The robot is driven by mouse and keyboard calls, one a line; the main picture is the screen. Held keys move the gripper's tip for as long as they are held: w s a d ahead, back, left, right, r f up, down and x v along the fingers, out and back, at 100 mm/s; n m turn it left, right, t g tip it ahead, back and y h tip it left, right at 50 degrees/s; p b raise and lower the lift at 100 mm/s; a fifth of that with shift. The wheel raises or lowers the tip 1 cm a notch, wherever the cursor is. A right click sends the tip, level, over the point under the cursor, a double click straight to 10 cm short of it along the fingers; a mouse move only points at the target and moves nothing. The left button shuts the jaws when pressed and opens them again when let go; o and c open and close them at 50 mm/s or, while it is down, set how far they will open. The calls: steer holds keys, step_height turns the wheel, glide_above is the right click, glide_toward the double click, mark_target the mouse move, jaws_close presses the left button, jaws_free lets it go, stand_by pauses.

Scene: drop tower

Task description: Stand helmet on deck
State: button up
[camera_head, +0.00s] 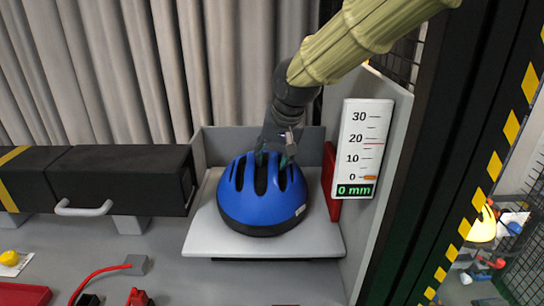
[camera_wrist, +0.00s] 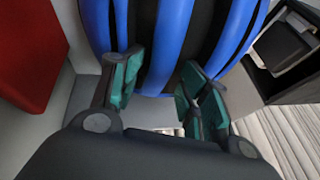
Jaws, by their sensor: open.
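The blue helmet (camera_head: 260,200) with dark vents stands upright, dome up, on the light grey deck (camera_head: 215,243) in the head view. My gripper (camera_head: 275,157) is over the helmet's top rear, pointing down. In the wrist view the helmet (camera_wrist: 172,45) fills the upper middle, and my gripper's teal-padded fingers (camera_wrist: 155,85) are spread apart at its blue ribs. I cannot tell whether the fingers touch the shell. The helmet's far side is partly hidden by my gripper.
A scale panel (camera_head: 362,150) reading 0 mm is on the grey wall right of the deck. A red block (camera_head: 331,185) stands beside the helmet. A black drawer unit (camera_head: 120,178) is at the left. Small tools and a red cable (camera_head: 92,277) lie in front.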

steer(key=v, duration=1.1)
steer(key=shift+r, duration=0.35)
steer(key=shift+f, duration=0.1)
